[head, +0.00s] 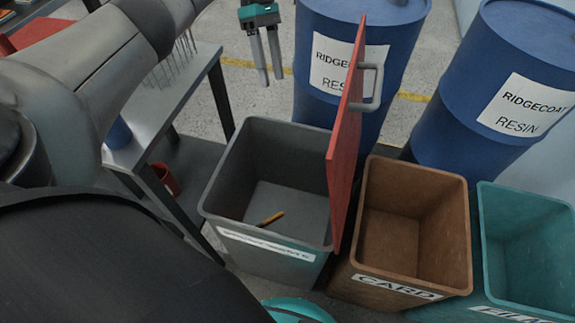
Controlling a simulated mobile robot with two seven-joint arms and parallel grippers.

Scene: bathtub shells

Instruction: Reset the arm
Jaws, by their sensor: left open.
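My left gripper (271,81) hangs at the top of the head view, its two fingers pointing down. It is open, with a narrow gap between the fingers and nothing between them. It shows beyond the grey bin (222,178), to the left of a blue drum. My left arm comes in large from the upper left. My right gripper is not in view. The grey bin has a red lid (345,150) with a grey handle, standing upright at its right side.
A brown bin (412,165) labelled CARD and a teal bin (484,235) stand to the right. Two blue resin drums (313,101) (462,80) stand behind. A grey metal table (205,62) is at the left, with a red cup (165,178) below its top.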

